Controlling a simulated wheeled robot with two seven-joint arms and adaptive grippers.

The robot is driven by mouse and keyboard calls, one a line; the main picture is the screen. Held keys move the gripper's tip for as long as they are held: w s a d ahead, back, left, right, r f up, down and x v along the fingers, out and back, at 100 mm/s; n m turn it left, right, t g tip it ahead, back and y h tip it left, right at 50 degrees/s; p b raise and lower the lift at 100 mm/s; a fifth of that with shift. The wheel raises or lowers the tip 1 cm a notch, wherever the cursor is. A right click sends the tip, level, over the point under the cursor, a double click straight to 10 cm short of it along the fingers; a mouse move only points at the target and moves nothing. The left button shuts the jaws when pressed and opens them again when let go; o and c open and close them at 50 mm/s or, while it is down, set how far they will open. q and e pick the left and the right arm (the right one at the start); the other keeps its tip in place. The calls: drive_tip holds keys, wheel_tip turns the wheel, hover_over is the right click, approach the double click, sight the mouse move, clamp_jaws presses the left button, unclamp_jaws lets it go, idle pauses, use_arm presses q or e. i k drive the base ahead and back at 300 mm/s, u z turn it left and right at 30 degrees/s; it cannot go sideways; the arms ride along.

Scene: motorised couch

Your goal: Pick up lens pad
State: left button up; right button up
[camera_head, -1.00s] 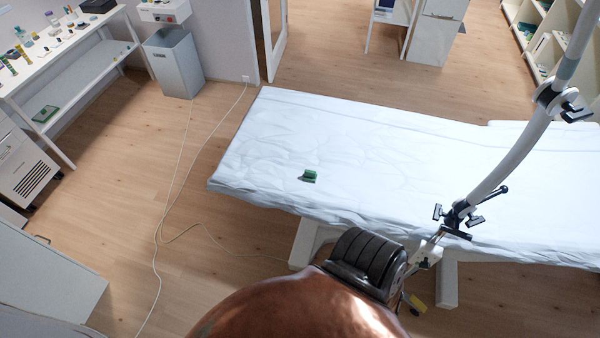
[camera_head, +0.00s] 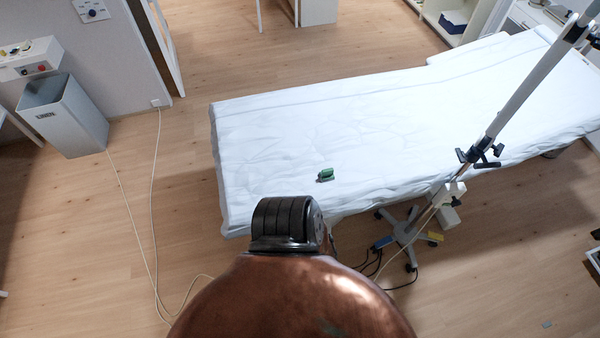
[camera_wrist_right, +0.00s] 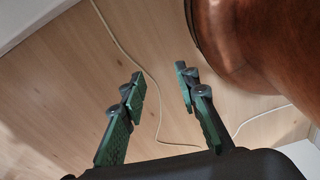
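A small green object (camera_head: 325,175), which may be the lens pad, lies on the white couch (camera_head: 400,115) near its front edge. It is too small to make out in detail. My right gripper (camera_wrist_right: 160,92) shows in the right wrist view with its green-padded fingers apart and nothing between them. It hangs over the wooden floor, away from the couch top. My left gripper is not seen in the head view.
A jointed stand (camera_head: 485,150) rises at the couch's right front, with its wheeled base (camera_head: 410,237) and cables on the floor. A grey bin (camera_head: 65,115) stands at the left. A white cable (camera_head: 152,200) runs across the floor. The floor left of the couch is otherwise clear.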

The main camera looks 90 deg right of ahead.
sight(328, 174)
drive_tip(key=z, duration=4.65)
drive_tip(key=k, duration=0.85)
drive_tip(key=u, duration=0.55)
